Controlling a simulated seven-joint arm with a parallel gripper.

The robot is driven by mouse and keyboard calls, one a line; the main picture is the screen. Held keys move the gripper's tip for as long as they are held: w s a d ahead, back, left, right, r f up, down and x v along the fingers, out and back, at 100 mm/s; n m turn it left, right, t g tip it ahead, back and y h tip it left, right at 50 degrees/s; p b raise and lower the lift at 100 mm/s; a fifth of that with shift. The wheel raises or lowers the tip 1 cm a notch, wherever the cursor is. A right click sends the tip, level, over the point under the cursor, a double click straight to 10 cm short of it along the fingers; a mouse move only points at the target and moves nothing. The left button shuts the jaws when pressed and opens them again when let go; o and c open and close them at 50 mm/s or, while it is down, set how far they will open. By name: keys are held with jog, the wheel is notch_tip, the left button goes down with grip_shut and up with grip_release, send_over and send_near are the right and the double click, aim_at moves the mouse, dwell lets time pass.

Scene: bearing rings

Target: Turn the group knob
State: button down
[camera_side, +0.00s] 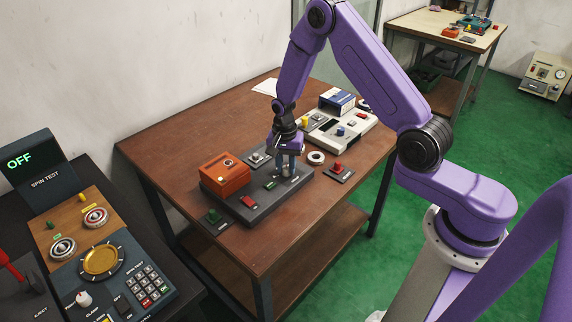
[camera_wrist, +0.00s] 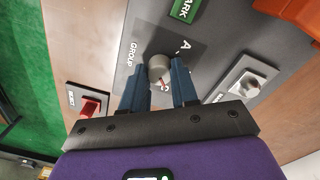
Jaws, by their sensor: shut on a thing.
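The group knob (camera_wrist: 159,68) is a grey round knob on a dark plate, with the word GROUP beside it and the letters A and C near it. A red mark on the knob points towards the C side. My gripper (camera_wrist: 158,78) is shut on the knob, with one dark blue finger on each side. In the side view my gripper (camera_side: 289,165) reaches down onto the dark grey panel (camera_side: 262,208); the knob is mostly hidden there by the fingers.
An orange box (camera_side: 225,174) stands at the panel's left end. A grey lever or knob on a pale plate (camera_wrist: 252,80) and a red RESET button (camera_wrist: 89,107) flank my gripper. A white ring (camera_side: 316,157) and a white device (camera_side: 341,128) are close behind. The table's front left is mostly clear.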

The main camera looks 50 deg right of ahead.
aim_at(284, 167)
jog(key=shift+m, duration=1.2)
jog(key=c, duration=0.9)
grip_release()
jog(key=shift+o, duration=0.2)
jog(key=shift+r, duration=0.1)
notch_tip(284, 167, up, 17)
jog(key=shift+w+r, duration=0.15)
jog(key=shift+w, duration=0.1)
jog(key=shift+a, duration=0.15)
